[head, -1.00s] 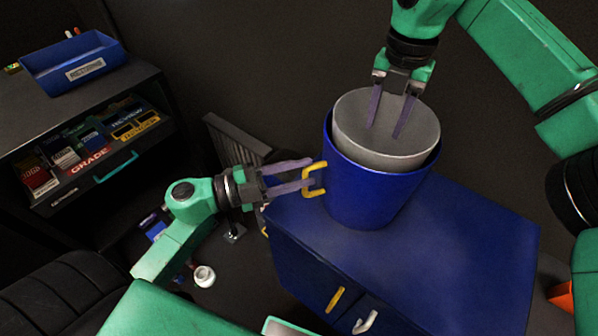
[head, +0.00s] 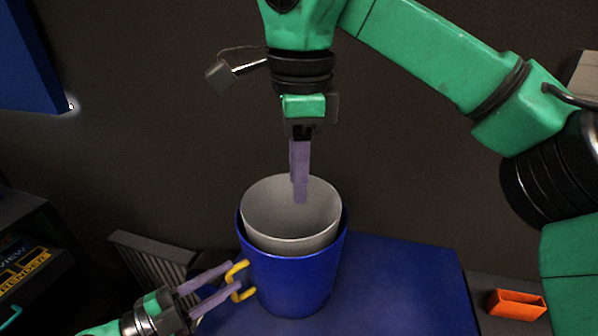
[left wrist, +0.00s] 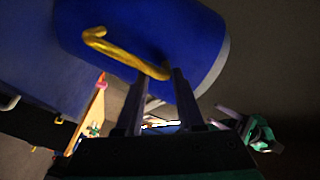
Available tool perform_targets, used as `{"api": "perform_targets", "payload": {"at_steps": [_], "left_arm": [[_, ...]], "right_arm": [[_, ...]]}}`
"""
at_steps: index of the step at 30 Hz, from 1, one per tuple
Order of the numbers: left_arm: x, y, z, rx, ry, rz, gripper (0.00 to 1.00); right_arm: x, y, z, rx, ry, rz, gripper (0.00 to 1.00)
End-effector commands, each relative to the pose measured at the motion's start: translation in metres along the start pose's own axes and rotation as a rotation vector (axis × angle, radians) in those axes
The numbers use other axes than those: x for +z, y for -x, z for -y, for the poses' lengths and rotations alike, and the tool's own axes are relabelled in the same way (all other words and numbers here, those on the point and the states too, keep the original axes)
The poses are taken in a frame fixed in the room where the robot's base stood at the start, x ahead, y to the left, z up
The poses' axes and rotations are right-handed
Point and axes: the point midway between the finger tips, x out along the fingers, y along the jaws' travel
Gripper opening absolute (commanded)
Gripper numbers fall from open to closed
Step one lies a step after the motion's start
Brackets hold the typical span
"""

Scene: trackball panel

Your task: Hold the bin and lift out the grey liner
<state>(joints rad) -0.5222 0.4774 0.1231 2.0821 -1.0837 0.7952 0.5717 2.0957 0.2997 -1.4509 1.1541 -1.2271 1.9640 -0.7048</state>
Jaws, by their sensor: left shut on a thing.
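The blue bin (head: 295,280) stands upright on a blue cabinet top, with a yellow handle (head: 240,280) on its left side. The grey liner (head: 290,228) sits inside it, its rim above the bin's rim. My left gripper (head: 236,280) is shut on the handle; the left wrist view shows the handle (left wrist: 125,52) at the fingertips (left wrist: 160,78). My right gripper (head: 300,200) points down at the liner's far rim, its fingertips overlapping the inner wall in the picture. Its fingers line up edge-on, so their gap and any contact are hidden.
The blue cabinet top (head: 385,290) has free room to the right of the bin. An orange holder (head: 517,304) lies at the far right. A dark ribbed panel (head: 150,260) stands left of the bin, and a dark drawer unit (head: 40,265) is at the left edge.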

Motion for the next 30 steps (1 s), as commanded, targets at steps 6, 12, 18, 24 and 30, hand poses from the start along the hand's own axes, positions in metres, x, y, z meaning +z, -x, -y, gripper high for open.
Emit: {"api": "perform_targets", "payload": {"at_steps": [6, 12, 18, 24, 30], "left_arm": [[0.001, 0.0, -0.003, 0.007, -0.003, 0.003, 0.0], [0.001, 0.0, -0.003, 0.007, -0.003, 0.003, 0.0], [0.001, 0.0, -0.003, 0.006, -0.003, 0.003, 0.0], [0.001, 0.0, -0.003, 0.006, -0.003, 0.004, 0.0], [0.002, 0.0, -0.003, 0.006, -0.003, 0.004, 0.0]], "right_arm": [[-0.002, 0.001, -0.009, 0.001, 0.161, -0.005, 0.39], [-0.002, -0.039, -0.009, 0.003, 0.16, -0.005, 0.39], [-0.002, -0.086, -0.009, 0.003, 0.158, -0.003, 0.39], [-0.002, -0.111, -0.008, -0.001, 0.156, -0.002, 0.39], [-0.002, -0.113, -0.008, -0.001, 0.155, -0.003, 0.39]]}}
